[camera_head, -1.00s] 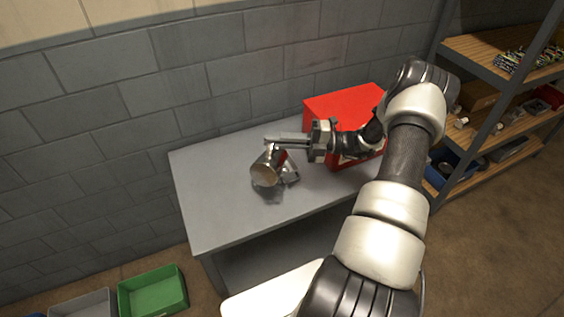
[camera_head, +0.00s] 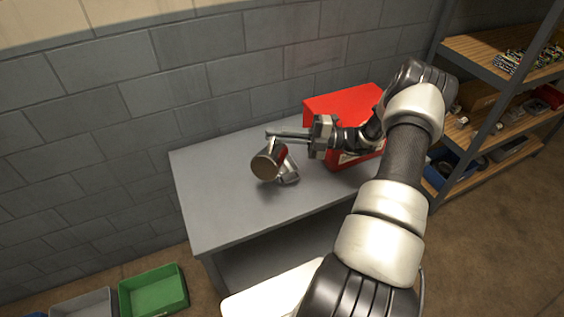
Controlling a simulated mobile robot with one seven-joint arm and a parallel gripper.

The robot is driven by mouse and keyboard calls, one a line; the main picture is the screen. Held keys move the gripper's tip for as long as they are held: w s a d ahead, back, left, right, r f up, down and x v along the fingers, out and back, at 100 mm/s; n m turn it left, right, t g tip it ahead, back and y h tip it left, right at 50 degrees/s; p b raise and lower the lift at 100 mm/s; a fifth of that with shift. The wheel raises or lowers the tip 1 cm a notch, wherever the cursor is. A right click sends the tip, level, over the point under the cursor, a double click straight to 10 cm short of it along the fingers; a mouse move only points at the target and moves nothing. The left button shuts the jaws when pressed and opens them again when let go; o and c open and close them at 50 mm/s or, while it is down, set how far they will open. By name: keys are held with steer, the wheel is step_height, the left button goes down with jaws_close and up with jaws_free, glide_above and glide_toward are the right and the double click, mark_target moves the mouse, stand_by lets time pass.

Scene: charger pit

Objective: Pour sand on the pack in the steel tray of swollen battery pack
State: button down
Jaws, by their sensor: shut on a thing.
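My gripper (camera_head: 272,137) is shut on a metal cup-like vessel (camera_head: 281,154) with a reddish side, held above the grey table. The vessel is tilted, its round brownish face (camera_head: 265,167) turned toward the lower left; I cannot tell whether that brown is sand. A small shiny metal piece (camera_head: 289,174) shows just right of and below the vessel, partly hidden by it. I cannot tell whether it is the steel tray. No swollen pack is clearly visible.
A red box (camera_head: 340,104) with a pale label stands on the grey table (camera_head: 215,210) behind my arm. The table's left part is clear. A green bin (camera_head: 153,291) and a grey bin (camera_head: 83,307) are on the floor. Loaded shelves (camera_head: 500,90) stand at right.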

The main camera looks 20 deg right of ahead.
steer(key=shift+w+d+r+m, duration=0.5)
steer(key=shift+r+m, duration=0.1)
steer(key=shift+r, duration=0.15)
stand_by(1.9)
